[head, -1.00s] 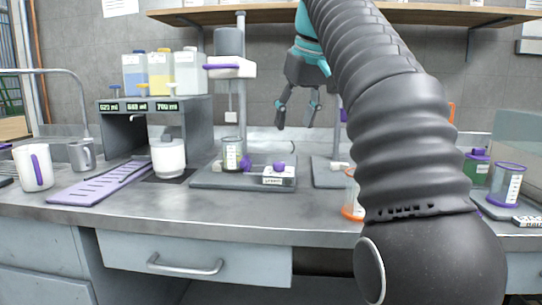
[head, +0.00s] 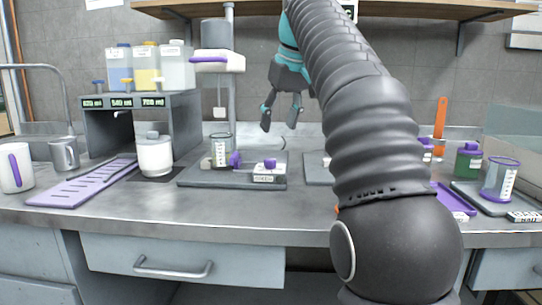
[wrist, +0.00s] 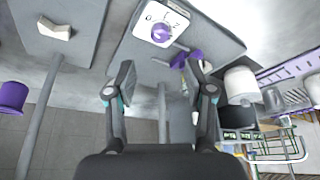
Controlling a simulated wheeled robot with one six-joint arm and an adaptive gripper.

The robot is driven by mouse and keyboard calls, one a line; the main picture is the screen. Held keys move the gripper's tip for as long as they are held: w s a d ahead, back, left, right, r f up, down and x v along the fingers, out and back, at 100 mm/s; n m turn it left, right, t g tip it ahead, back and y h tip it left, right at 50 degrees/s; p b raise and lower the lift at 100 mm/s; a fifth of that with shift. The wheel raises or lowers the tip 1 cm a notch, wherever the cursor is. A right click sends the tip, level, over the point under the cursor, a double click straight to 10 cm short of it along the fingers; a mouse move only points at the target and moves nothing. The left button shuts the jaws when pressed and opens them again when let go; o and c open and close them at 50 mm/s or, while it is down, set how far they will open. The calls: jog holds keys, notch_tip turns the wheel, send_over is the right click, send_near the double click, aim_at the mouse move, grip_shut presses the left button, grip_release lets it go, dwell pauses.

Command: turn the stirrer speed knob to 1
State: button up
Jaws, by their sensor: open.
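The stirrer speed knob (head: 270,163) is a small purple knob on a white dial box at the right front of the grey stirrer base (head: 205,180). In the wrist view, the knob (wrist: 160,33) sits on a white dial face with numbers around it; its exact pointer setting is too small to tell. My gripper (head: 280,118) is open and empty, raised above and behind the knob in the head view. In the wrist view, the open fingers (wrist: 161,82) are apart, with the knob beyond them. Nothing touches the knob.
A beaker (head: 220,152) stands on the stirrer base, beside the upright post (head: 231,105) carrying a motor head (head: 215,62). A white pot (head: 155,158) and purple rack (head: 85,184) are left. A second stand base (head: 317,170) is right. The front bench is clear.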

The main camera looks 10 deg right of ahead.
aim_at(270, 159)
jog(key=x, duration=0.9)
jog(key=shift+w+a+f, duration=0.1)
jog(key=shift+f, duration=0.15)
grip_shut()
